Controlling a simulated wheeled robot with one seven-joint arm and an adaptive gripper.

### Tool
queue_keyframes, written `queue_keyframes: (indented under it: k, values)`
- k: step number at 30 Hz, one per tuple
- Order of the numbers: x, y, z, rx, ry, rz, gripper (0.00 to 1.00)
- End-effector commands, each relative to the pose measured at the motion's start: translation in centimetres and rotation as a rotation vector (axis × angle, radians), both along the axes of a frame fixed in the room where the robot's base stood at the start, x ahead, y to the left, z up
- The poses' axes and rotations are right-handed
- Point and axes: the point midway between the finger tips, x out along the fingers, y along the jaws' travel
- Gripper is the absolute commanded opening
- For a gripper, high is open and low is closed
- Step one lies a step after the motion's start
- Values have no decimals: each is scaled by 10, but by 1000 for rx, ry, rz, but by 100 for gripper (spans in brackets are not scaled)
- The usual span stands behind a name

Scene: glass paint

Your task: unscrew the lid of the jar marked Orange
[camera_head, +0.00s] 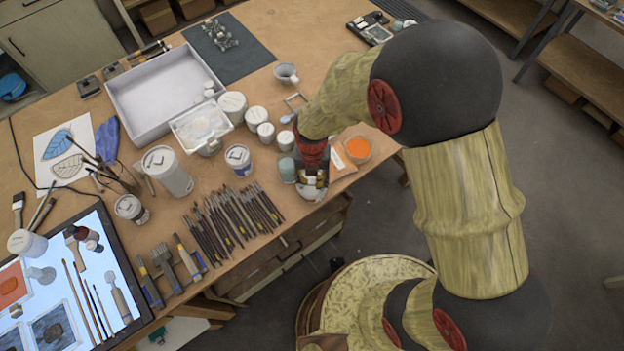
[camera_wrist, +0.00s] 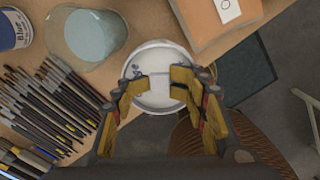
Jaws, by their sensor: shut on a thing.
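In the wrist view, a white round lid (camera_wrist: 158,52) sits between the fingers of my gripper (camera_wrist: 163,84), with a few dark marks on its top near the left finger. My gripper is shut on this lid from two sides. Its jar is seen from above near the table's front edge, and most of its body is hidden. I cannot read a label naming it Orange. In the head view, my gripper (camera_head: 311,188) points down at the table's front edge and hides most of the jar.
A glass of cloudy greenish water (camera_wrist: 95,32) and a blue-labelled jar (camera_wrist: 14,30) stand close to the left. Several brushes (camera_head: 235,215) lie beside them. The floor is beyond the edge.

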Motion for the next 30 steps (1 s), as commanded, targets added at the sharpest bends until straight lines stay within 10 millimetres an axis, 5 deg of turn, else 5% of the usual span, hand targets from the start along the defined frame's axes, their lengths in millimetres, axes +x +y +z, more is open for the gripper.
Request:
queue_keyframes:
  k: [9, 18, 19, 30]
  values:
    - [-5, -2, -4, -4, 12, 317, 10]
    - [-5, -2, -5, -4, 12, 343, 10]
    - [-5, -2, -5, -4, 12, 343, 39]
    - [-4, -2, -4, -5, 10, 342, 60]
